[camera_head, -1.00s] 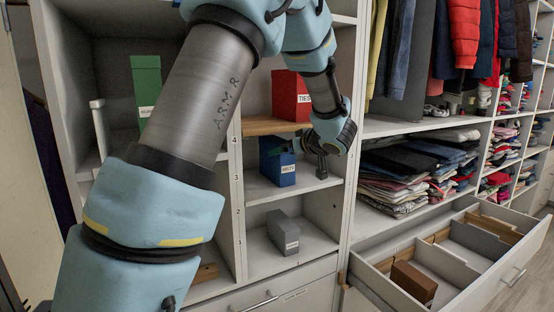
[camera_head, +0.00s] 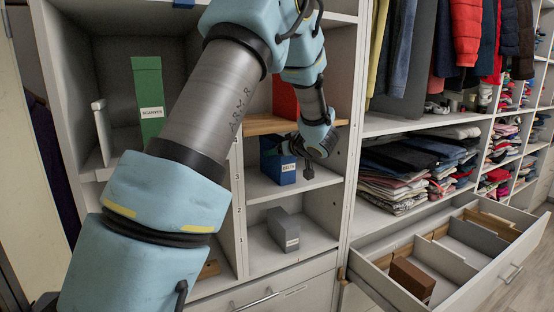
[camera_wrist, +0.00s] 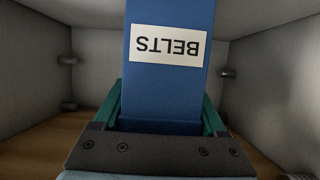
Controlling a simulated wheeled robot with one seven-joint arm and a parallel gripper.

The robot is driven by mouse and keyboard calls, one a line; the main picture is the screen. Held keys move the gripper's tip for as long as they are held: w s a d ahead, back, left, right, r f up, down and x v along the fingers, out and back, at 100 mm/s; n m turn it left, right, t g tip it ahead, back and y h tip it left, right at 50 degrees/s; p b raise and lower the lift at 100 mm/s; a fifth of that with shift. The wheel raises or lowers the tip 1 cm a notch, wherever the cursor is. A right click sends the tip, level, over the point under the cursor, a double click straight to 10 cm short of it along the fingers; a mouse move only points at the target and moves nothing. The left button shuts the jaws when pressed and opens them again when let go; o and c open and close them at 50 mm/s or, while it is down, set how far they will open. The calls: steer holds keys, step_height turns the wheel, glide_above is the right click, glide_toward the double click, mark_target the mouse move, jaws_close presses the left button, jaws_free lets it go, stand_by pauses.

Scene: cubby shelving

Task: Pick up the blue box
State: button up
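The blue box (camera_head: 270,165), with a white BELTS label, stands on the middle shelf of the central cubby column. In the wrist view the blue box (camera_wrist: 165,90) fills the middle, its label upside down. My gripper (camera_head: 295,146) is at the upper right of the box in the head view, partly hidden. In the wrist view my gripper (camera_wrist: 163,100) has its green fingers on either side of the box, close to its edges. The fingertips are partly hidden by the box, so I cannot tell whether they press on it.
A wooden shelf (camera_head: 262,124) lies just above, with a red box (camera_head: 284,98) on it. A grey box (camera_head: 283,229) is in the cubby below. A green box (camera_head: 149,95) stands to the left. An open drawer (camera_head: 470,283) juts out at the lower right.

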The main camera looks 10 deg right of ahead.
jaws_close()
stand_by(0.4)
steer(key=shift+r+p, duration=0.25)
steer(key=shift+p, duration=0.25)
